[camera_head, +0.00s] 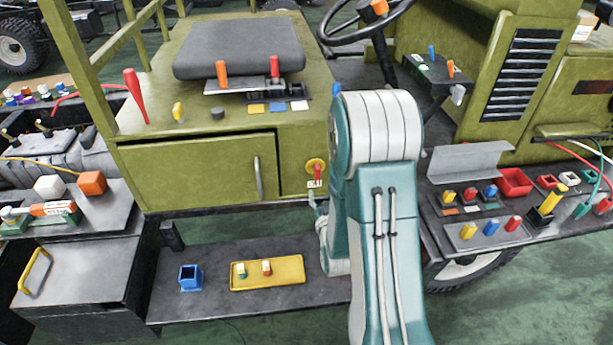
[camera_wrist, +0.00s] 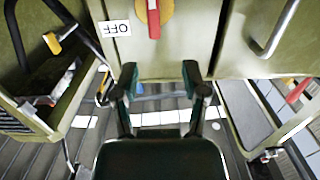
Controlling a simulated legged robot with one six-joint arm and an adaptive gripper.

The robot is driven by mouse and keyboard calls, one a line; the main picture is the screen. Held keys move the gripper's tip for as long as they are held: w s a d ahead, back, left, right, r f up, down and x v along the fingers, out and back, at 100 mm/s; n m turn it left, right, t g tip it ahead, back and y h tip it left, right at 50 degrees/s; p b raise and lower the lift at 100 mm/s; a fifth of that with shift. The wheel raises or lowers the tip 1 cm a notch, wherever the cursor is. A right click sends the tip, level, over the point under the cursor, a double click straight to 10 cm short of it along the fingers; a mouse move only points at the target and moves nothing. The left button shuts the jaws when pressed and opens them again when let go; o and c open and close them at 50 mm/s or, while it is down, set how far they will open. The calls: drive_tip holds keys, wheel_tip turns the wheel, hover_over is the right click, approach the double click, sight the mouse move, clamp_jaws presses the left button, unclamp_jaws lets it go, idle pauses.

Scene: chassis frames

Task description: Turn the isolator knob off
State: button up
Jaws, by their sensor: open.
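The isolator knob (camera_head: 317,171) is a red handle on a yellow round plate, on the green chassis panel right of the cabinet door. In the wrist view the red handle (camera_wrist: 154,22) is at the top edge, partly cut off, lying along the picture's vertical. A white OFF label (camera_wrist: 115,28) appears upside down beside it; a small white label also shows below the knob in the head view (camera_head: 315,184). My gripper (camera_wrist: 160,78) is open and empty, its fingers apart from the knob. In the head view my arm hides most of the gripper.
A cabinet door with a bar handle (camera_head: 259,178) is left of the knob. Below, a dark shelf holds a blue box (camera_head: 190,277) and a yellow tray (camera_head: 267,287). A tool-covered bench (camera_head: 540,238) is at right. Levers (camera_head: 222,74) stand above.

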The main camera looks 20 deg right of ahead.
sight(317, 173)
drive_tip(key=x, duration=0.9)
drive_tip(key=shift+w+d+f, duration=0.15)
drive_tip(key=shift+d, duration=0.1)
drive_tip(key=shift+w+d, duration=0.35)
drive_tip(key=shift+w, duration=0.05)
drive_tip(key=shift+a, duration=0.1)
clamp_jaws()
